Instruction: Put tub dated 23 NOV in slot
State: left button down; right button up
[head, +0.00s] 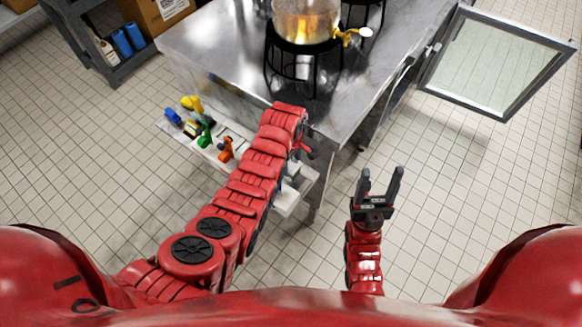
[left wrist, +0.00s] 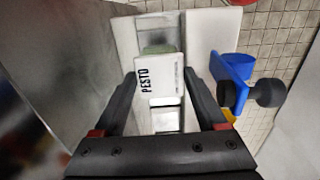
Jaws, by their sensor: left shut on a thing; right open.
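A white tub (left wrist: 148,77) with a label reading PESTO shows in the left wrist view. Smaller print runs beside that word, but it is too small to read as a date. My left gripper (left wrist: 160,88) is shut on this tub, with one black finger on each side. Behind the tub is a pale rack (left wrist: 208,40) with a slot-like opening, partly hidden by the tub. I cannot tell whether the tub touches it. In the head view my left arm hides most of this spot. My right gripper (head: 379,186) is open and empty, over the floor.
A white shelf (head: 290,203) with coloured items runs along the steel table (head: 215,47). A blue item (left wrist: 232,68) is close right of my left gripper. A pot (head: 306,20) sits on a black stand. A glass door (head: 497,65) stands open at right.

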aim_at(291, 165)
pick_arm(q)
jog(key=shift+f, duration=2.3)
jog(key=shift+f, duration=0.1)
jog(key=shift+c, duration=1)
grip_release()
jog(key=shift+b, duration=0.3)
